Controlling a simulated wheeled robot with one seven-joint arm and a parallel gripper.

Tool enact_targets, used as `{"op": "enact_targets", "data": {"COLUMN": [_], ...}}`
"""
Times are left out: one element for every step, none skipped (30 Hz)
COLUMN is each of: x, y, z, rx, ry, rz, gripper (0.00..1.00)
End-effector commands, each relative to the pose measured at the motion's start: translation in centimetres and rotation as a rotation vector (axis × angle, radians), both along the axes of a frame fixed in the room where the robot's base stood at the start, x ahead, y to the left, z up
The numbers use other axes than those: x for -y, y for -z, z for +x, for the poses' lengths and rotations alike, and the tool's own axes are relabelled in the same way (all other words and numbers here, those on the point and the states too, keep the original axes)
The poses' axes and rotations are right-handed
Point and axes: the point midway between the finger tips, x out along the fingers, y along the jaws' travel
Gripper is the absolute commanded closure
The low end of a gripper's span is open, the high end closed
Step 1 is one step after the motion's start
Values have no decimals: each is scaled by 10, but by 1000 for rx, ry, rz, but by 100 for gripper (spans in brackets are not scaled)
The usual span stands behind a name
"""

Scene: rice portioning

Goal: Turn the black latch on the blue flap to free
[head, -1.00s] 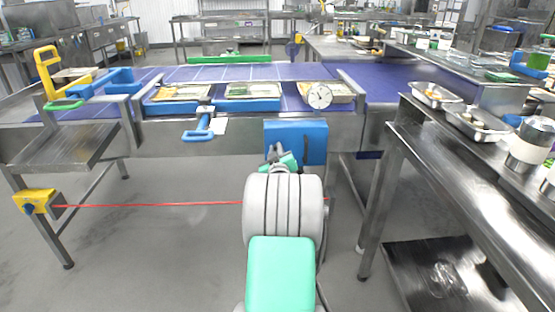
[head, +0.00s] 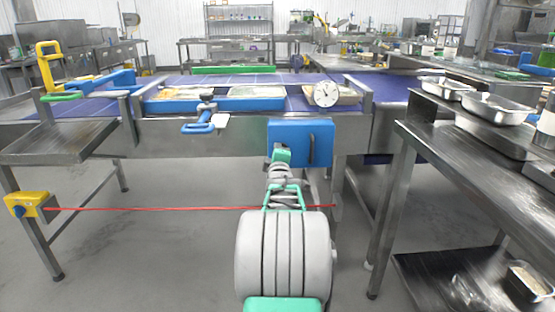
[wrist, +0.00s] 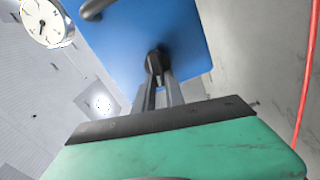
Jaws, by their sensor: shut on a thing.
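The blue flap (head: 322,132) hangs on the front of the steel conveyor frame. A dark upright handle (head: 312,150) is on its right part. In the wrist view the flap (wrist: 185,30) fills the upper middle. The black latch (wrist: 154,58) stands out from its lower part, between my fingertips. My gripper (wrist: 159,82) is shut on the latch. In the head view my arm covers the flap's lower left, and the latch and fingertips are hidden there. I cannot tell the latch's exact angle.
A round white dial (head: 326,93) stands above the flap. A red cord (head: 150,209) runs from a yellow box (head: 27,205) across the front at low height. A steel table (head: 440,140) with metal pans stands at the right. Open floor lies at the left.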

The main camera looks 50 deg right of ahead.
Motion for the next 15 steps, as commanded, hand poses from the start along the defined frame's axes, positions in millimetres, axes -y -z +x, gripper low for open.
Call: {"op": "enact_targets", "data": {"x": [0, 0, 0, 0, 0, 0, 0, 0, 0, 0, 0, 0, 0, 0, 0], "y": [4, 5, 5, 5, 5, 6, 6, 6, 6, 6, 6, 5, 5, 5, 5], "z": [0, 0, 0, 0, 0, 0, 0, 0, 0, 0, 0, 0, 0, 0, 0], "rx": [-23, -37, -56, -70, -81, -97, -107, -116, -127, -135, -141, -148, -152, -156, -161], "ry": [1, 1, 1, 1, 1, 1, 1, 1, 1, 1, 1, 1, 1, 1, 1], "rz": [-21, -34, -50, -61, -71, -84, -92, -101, -110, -117, -123, -128, -133, -136, -140], "gripper": [100, 100, 100, 100, 100, 100, 100, 100, 100, 100, 100, 100, 100, 100, 100]}}
